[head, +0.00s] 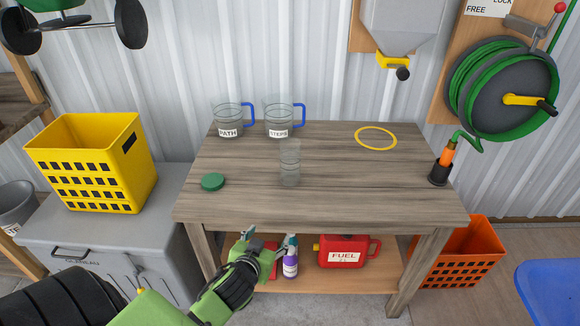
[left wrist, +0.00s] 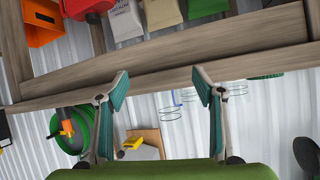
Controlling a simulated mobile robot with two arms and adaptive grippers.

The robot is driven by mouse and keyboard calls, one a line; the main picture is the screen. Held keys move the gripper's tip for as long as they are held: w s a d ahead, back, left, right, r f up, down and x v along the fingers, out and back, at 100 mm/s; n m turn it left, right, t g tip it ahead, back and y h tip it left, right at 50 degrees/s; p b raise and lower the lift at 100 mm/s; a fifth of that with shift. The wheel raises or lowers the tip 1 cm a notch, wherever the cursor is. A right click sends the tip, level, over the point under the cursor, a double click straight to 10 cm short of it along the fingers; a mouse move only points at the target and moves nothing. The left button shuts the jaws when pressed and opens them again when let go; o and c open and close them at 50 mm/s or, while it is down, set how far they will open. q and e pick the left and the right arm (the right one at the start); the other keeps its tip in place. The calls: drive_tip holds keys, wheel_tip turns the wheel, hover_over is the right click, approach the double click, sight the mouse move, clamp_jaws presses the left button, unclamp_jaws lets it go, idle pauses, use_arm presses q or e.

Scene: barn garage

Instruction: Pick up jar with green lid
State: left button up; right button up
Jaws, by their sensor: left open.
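A clear, lidless glass jar (head: 290,168) stands upright near the middle of the wooden workbench (head: 330,198). A round green lid (head: 212,182) lies flat on the bench to its left, apart from the jar. My left gripper (head: 264,242) is open and empty in front of the bench's front edge, nearer me than the jar and lid. In the left wrist view its two spread fingers (left wrist: 160,84) have nothing between them, with the bench edge beyond. My right gripper is not in view.
Two clear measuring jugs with blue handles (head: 228,120) stand at the back left of the bench. A yellow ring (head: 376,138) and a dark holder (head: 438,174) are at the right. A red fuel can (head: 343,251) and a purple-white bottle (head: 290,264) are on the lower shelf.

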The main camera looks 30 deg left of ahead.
sight(287, 154)
use_arm(q)
drive_tip(key=w+a+r+t, duration=0.2)
drive_tip(key=w+r+t, duration=0.15)
drive_tip(key=r, duration=0.35)
drive_tip(key=w+a+r+t, duration=0.2)
drive_tip(key=w+r+t, duration=0.1)
drive_tip(key=w+r, duration=0.3)
drive_tip(key=shift+h, duration=0.4)
drive_tip(key=w, duration=0.2)
drive_tip(key=w+a+r, duration=0.1)
drive_tip(key=w, duration=0.3)
drive_tip(key=shift+w+a+r+p, duration=0.2)
drive_tip(key=shift+w+r+p, duration=0.1)
drive_tip(key=shift+w, duration=0.1)
drive_tip(key=shift+w+a, duration=0.25)
drive_tip(key=shift+w, duration=0.7)
drive_tip(key=shift+w+a, duration=0.2)
drive_tip(key=shift+w, duration=0.7)
drive_tip(key=shift+w+a, duration=0.25)
drive_tip(key=shift+w, duration=0.7)
drive_tip(key=shift+r, duration=0.1)
drive_tip(key=c, duration=1.5)
